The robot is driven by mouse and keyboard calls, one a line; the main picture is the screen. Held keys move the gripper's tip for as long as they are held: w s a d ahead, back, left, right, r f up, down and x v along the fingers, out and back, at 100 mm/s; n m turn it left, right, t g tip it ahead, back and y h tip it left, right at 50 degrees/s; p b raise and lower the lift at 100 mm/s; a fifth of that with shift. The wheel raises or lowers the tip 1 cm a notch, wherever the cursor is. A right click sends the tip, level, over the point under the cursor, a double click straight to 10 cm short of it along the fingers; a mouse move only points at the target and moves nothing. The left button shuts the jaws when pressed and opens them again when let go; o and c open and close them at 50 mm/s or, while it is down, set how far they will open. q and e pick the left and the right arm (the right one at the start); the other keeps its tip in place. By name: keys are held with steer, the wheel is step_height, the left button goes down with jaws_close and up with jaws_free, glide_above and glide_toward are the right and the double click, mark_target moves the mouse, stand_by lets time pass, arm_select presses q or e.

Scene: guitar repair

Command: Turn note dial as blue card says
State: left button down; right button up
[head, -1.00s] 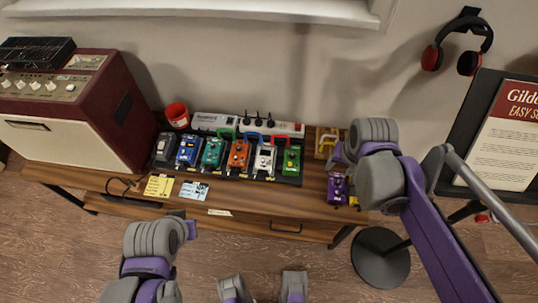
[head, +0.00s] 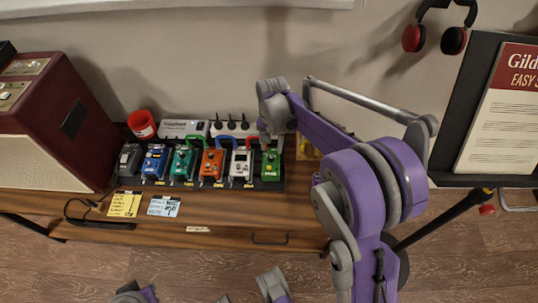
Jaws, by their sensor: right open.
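The pale blue card (head: 164,206) lies on the wooden bench, right of a yellow card (head: 125,204); its writing is too small to read. A row of pedals sits on a dark board, among them a white pedal (head: 241,167) and a green pedal (head: 271,164). I cannot tell which knob is the note dial. My right gripper (head: 265,136) is open, pointing down at the back of the board, above the gap between the white and green pedals. I see nothing in it, and contact cannot be told. My left gripper is out of view; only parts of my left arm show at the bottom.
A maroon amplifier (head: 80,115) with knobs stands at the left. A music stand (head: 448,165) and hanging headphones (head: 453,40) are at the right. The bench's front strip is mostly clear.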

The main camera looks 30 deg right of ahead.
mark_target(271, 157)
step_height(271, 157, down, 5)
steer(key=shift+f+b, duration=0.2)
steer(key=shift+b, duration=0.3)
jaws_close()
